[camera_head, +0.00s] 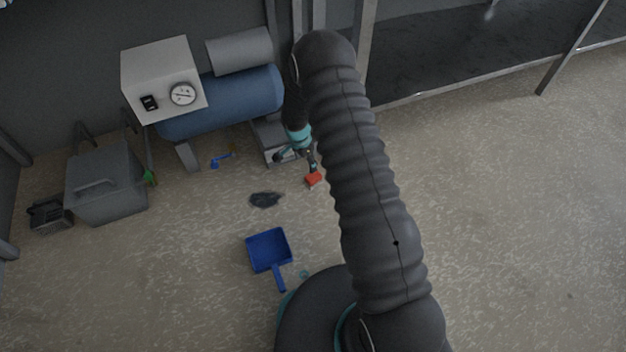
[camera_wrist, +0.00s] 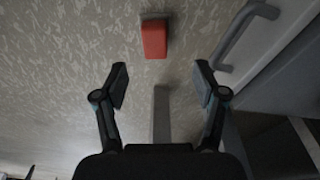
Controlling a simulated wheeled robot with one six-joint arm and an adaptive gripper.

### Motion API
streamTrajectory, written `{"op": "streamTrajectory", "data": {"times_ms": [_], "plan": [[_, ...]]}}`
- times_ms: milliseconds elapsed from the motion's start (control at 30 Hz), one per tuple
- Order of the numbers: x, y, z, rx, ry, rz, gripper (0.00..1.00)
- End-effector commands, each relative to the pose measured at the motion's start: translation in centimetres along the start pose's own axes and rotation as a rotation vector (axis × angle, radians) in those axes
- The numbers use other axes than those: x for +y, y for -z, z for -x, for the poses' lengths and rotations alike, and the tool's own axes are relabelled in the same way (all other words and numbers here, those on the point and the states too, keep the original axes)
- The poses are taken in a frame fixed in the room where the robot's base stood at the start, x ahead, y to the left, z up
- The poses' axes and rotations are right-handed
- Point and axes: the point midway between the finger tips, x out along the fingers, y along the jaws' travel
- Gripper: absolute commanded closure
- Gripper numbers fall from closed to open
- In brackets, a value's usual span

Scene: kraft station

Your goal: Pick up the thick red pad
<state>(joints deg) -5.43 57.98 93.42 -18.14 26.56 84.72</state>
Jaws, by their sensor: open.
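The thick red pad (camera_head: 313,179) lies on the floor just below my gripper in the head view. In the wrist view the red pad (camera_wrist: 154,38) shows at the top middle, ahead of the fingertips and roughly centred between them, with a grey strip along its far end. My gripper (camera_wrist: 161,85) is open and empty, with its two fingers spread wide. It also shows in the head view (camera_head: 296,157), small and partly hidden by my arm. The pad is apart from both fingers.
A blue dustpan (camera_head: 268,250) and a dark patch (camera_head: 265,200) lie on the floor. A compressor with a blue tank (camera_head: 225,103) stands behind, and a grey box (camera_head: 105,185) is at left. In the wrist view a grey handled surface (camera_wrist: 245,35) is close at right. Floor at right is clear.

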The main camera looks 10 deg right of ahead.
Motion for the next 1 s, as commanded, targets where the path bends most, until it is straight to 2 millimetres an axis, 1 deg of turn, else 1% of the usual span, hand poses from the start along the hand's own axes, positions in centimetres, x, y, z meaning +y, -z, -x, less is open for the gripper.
{"op": "streamTrajectory", "data": {"times_ms": [33,200,300,567,767,900,1000], "plan": [[0.1,0.0,-1.3,-0.001,-0.003,-0.001,0.29],[0.1,0.0,-4.0,-0.001,-0.002,0.0,0.29],[0.1,0.0,-4.9,0.0,-0.002,0.001,0.29],[0.2,0.3,-6.0,0.0,-0.001,0.001,0.29],[0.9,1.1,-8.6,-0.001,-0.003,-0.001,0.29],[0.9,1.0,-10.3,-0.001,-0.002,0.002,0.29],[0.8,1.1,-10.6,0.0,0.0,0.002,0.29]]}}
